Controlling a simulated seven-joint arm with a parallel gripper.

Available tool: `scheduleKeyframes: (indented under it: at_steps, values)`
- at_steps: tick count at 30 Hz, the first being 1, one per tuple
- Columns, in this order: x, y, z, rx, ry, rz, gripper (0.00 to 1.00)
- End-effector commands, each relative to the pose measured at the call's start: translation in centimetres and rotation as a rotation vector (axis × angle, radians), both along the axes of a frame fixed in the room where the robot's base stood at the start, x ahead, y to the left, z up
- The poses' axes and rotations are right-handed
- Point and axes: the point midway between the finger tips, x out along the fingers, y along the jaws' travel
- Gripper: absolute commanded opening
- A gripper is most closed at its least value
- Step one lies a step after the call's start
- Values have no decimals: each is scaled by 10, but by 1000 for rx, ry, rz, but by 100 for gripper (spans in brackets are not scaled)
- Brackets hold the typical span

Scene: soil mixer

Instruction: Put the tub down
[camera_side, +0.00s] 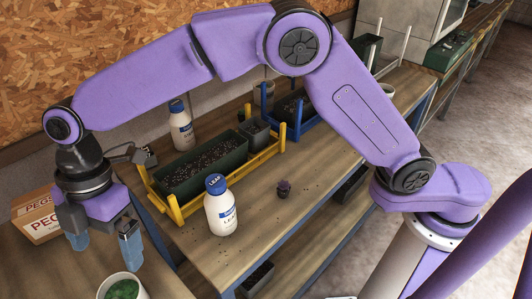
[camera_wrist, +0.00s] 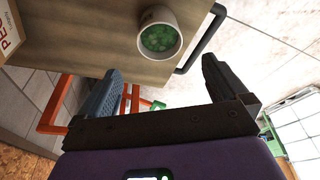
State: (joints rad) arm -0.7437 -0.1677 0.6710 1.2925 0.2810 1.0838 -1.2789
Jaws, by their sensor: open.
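A white tub (camera_side: 104,287) with green contents is at the bottom left of the side view, cut off by the frame edge. In the wrist view the tub (camera_wrist: 159,56) stands upright on a wooden top (camera_wrist: 95,35), near its edge, beyond my fingertips. My gripper (camera_side: 104,246) is open and empty, with its two blue-grey fingers apart. It is above the wooden top, close to the tub in the side view. In the wrist view my gripper (camera_wrist: 161,66) frames the tub between its fingers, with no visible contact.
A PEGS box (camera_side: 38,218) stands left of my gripper. A dark handle bar (camera_wrist: 207,38) runs along the top's edge beside the tub.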

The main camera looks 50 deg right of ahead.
Motion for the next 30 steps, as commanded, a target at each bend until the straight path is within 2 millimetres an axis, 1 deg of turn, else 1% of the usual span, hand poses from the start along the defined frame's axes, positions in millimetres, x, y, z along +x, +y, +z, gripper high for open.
scheduleKeyframes:
  at_steps: [2,5,8,14,15,20,21,23,24,26,27,29,30]
  values:
    - [0,-6,2,-5,1,-13,100]
    - [-2,-23,8,-22,7,-59,100]
    - [-6,-51,16,-47,11,-128,100]
    - [-24,-118,28,-101,22,-285,100]
    - [-28,-133,30,-111,23,-316,100]
    - [-50,-192,35,-149,24,-440,100]
    - [-56,-207,36,-156,24,-472,100]
    - [-66,-230,36,-169,24,-519,100]
    - [-73,-246,36,-176,22,-548,100]
    - [-84,-269,36,-188,22,-595,100]
    - [-92,-285,35,-195,21,-626,100]
    - [-104,-308,34,-203,17,-670,100]
    - [-112,-323,32,-210,17,-703,100]
